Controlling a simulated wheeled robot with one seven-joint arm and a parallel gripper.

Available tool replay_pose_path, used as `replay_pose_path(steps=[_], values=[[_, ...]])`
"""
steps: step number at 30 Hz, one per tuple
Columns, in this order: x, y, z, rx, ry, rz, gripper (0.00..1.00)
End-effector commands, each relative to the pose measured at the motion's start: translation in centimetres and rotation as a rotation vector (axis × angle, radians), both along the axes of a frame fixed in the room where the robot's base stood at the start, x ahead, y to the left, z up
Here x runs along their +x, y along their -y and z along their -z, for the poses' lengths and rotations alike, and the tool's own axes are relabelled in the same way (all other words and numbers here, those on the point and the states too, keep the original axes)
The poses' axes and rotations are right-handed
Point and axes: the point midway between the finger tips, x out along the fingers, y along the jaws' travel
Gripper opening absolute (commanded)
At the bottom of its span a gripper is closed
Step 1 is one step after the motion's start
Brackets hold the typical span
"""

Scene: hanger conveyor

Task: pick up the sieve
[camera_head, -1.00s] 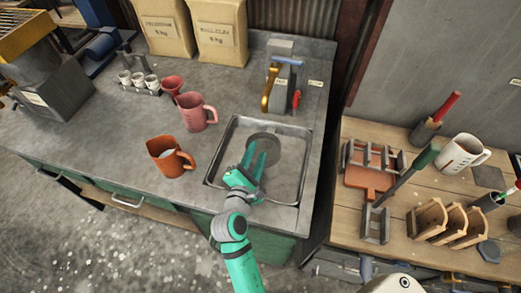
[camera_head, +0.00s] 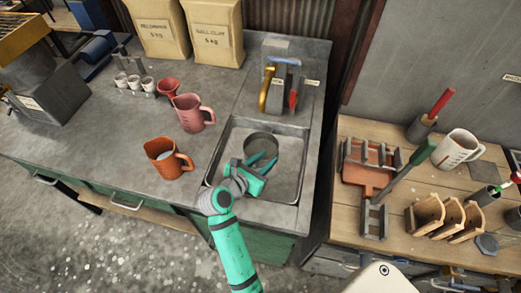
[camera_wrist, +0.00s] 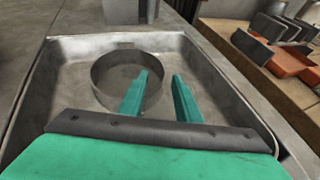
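The sieve, a round grey metal ring (camera_head: 262,138), sits inside the sink basin (camera_head: 226,140). It shows in the wrist view as a shallow hoop (camera_wrist: 112,68) left of centre. My gripper (camera_head: 264,160) is in the basin at the near right side of the sieve, with its green fingers apart. In the wrist view my gripper (camera_wrist: 161,75) has the left finger over the inside of the hoop and the right finger outside it. The sieve's right rim shows between the fingers. I cannot tell whether either finger touches it.
An orange jug (camera_head: 167,160) and a pink jug (camera_head: 193,113) stand left of the sink. A tap with a yellow handle (camera_head: 278,90) stands behind it.

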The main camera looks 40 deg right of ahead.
Motion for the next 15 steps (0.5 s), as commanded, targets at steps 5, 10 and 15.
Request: replay_pose_path(steps=[5,10,15], values=[[0.2,1.3,0.7,0.001,0.001,0.002,0.3],[0.7,3.5,1.8,0.0,0.001,0.001,0.3],[1.2,4.6,2.3,0.001,0.002,0.0,0.3]])
